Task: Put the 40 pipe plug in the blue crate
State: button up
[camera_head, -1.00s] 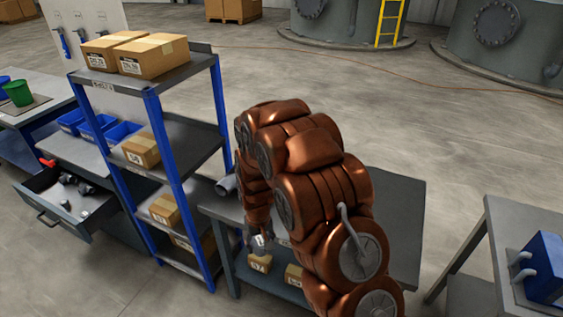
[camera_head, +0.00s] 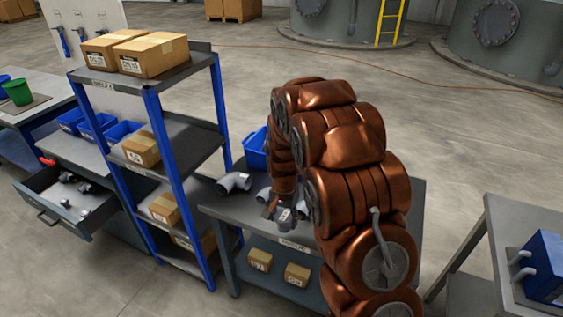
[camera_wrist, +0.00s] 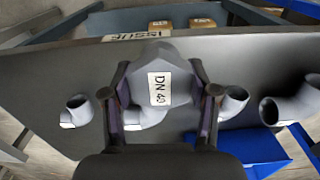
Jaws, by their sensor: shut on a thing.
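The 40 pipe plug, a grey faceted piece with a white "DN 40" label, is between my fingers in the wrist view (camera_wrist: 158,86). My gripper (camera_wrist: 160,105) is shut on it, one finger on each side. In the head view the plug (camera_head: 286,224) shows below my arm, over the front part of the grey table. The blue crate (camera_head: 255,150) stands at the back of that table, partly hidden by my arm. In the wrist view the crate (camera_wrist: 258,147) is at the lower right, partly covered by my gripper. The plug is apart from the crate.
A grey pipe elbow (camera_head: 235,182) lies on the table left of my gripper. Several grey fittings, including a large elbow (camera_wrist: 292,104), lie around the plug in the wrist view. A blue-post shelf (camera_head: 165,140) with cartons stands close on the left. Cartons (camera_head: 259,260) sit on the table's lower shelf.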

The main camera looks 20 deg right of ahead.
jog(key=w+d+r+m, duration=0.1)
jog(key=d+r+m, duration=1.4)
jog(key=m, duration=0.7)
jog(key=d, duration=0.3)
jog(key=shift+r, duration=0.3)
